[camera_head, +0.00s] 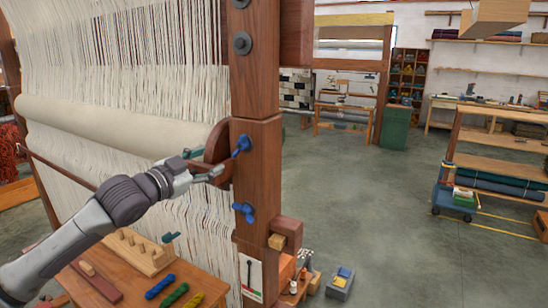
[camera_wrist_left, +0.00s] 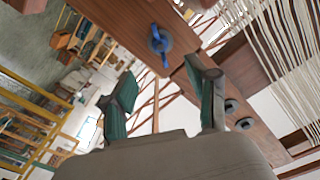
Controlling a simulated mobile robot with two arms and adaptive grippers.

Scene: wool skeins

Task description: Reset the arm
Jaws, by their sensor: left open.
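My left gripper (camera_head: 207,163) reaches in from the left in the head view, in front of the loom's wooden post (camera_head: 257,170). It is open with nothing between its fingers. In the left wrist view its two green-padded fingers (camera_wrist_left: 160,72) stand apart. A blue wing knob (camera_head: 242,145) on the post is close to the fingertips in the head view. In the left wrist view a blue wing knob (camera_wrist_left: 160,42) shows beyond the gap between the fingers. A second blue knob (camera_head: 243,211) is lower on the post. My right gripper is not in view.
A small wooden table (camera_head: 135,285) below my left arm holds blue (camera_head: 160,286), green (camera_head: 176,294) and yellow (camera_head: 194,301) skeins and a pegged wooden block (camera_head: 140,250). Loom threads (camera_head: 130,60) hang behind the arm. Open floor (camera_head: 380,200) lies right of the post.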

